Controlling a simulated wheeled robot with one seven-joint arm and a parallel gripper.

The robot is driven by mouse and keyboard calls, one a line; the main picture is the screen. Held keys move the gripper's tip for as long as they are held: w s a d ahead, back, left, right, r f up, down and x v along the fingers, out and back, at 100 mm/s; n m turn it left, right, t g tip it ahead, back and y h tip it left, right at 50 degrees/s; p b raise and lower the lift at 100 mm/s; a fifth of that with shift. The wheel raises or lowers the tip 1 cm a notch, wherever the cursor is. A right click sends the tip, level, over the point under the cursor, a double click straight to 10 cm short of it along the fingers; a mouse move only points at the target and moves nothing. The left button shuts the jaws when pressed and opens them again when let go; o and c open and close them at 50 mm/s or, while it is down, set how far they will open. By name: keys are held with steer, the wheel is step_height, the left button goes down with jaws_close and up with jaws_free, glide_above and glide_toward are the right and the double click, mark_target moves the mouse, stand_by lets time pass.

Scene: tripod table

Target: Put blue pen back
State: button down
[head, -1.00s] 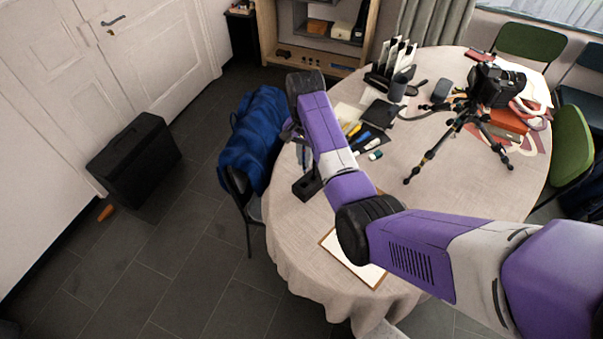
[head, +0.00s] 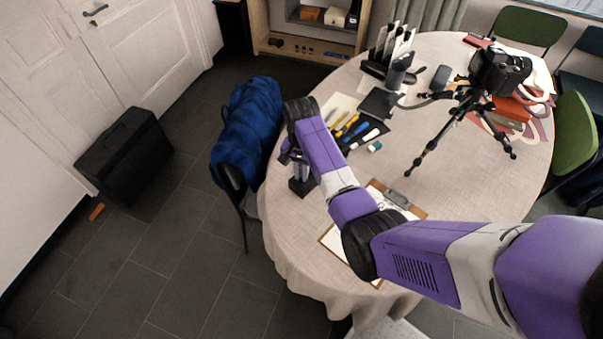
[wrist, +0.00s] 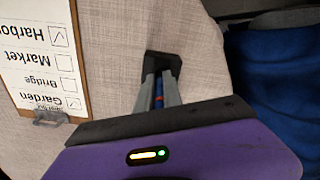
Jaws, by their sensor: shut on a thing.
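My gripper (wrist: 160,88) is shut on the blue pen (wrist: 158,90), a thin blue shaft between its two grey fingers in the wrist view. In the head view my gripper (head: 299,172) points down over the table's left edge, and the pen cannot be made out there. A small black block (head: 302,187) is right below the fingers; it also shows in the wrist view (wrist: 164,62), just beyond the fingertips. I cannot tell whether the pen's lower end is in the block or above it.
A clipboard (head: 408,208) with a checklist lies partly under my arm. Several pens and markers (head: 353,130) lie on a dark mat beyond my gripper. A camera on a tripod (head: 460,115) stands at right. A chair with a blue jacket (head: 247,130) is close on the left.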

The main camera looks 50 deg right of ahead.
steer(key=shift+f, duration=0.1)
steer(key=c, duration=1.5)
jaws_free()
step_height(320, 180, up, 12)
steer(key=shift+r, duration=0.2)
